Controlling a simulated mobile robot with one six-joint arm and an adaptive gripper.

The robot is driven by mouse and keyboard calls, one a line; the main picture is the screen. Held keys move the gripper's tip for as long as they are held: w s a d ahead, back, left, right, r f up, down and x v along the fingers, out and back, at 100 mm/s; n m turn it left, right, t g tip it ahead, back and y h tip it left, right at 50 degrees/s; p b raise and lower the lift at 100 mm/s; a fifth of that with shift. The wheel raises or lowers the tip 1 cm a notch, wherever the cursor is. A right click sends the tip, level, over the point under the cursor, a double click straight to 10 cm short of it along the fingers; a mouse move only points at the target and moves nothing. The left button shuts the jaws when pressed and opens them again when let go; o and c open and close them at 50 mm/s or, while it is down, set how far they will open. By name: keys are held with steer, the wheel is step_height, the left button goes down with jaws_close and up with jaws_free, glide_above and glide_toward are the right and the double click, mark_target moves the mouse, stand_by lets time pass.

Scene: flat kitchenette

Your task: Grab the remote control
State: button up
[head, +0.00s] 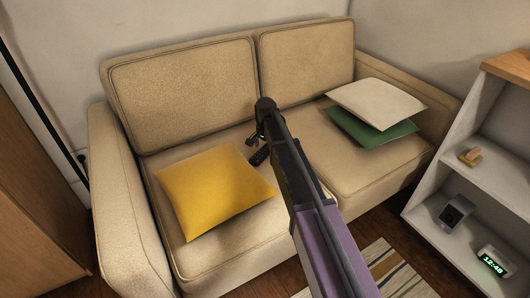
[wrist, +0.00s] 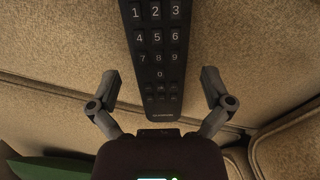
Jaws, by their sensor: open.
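The remote control (wrist: 157,62) is black with white number keys. In the wrist view it lies on the tan sofa seat, running from the top edge down between my fingers, with its far end out of frame. In the head view its dark end (head: 260,156) shows on the seat, just left of my arm; the rest is hidden. My gripper (wrist: 161,88) is open, with one finger on each side of the remote and a gap to it on both sides. In the head view my gripper (head: 259,138) is over the middle of the sofa, mostly covered by my arm.
The beige sofa (head: 190,130) holds a yellow pillow (head: 215,190) left of the remote. White (head: 377,101) and green (head: 370,132) pillows lie at its right. A white shelf (head: 480,190) with small objects stands at the right. A striped rug (head: 390,272) lies in front.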

mark_target(265, 150)
steer(key=c, duration=1.2)
steer(key=shift+r, duration=0.2)
step_height(265, 150, up, 10)
steer(key=p, duration=1)
steer(key=shift+f, duration=0.2)
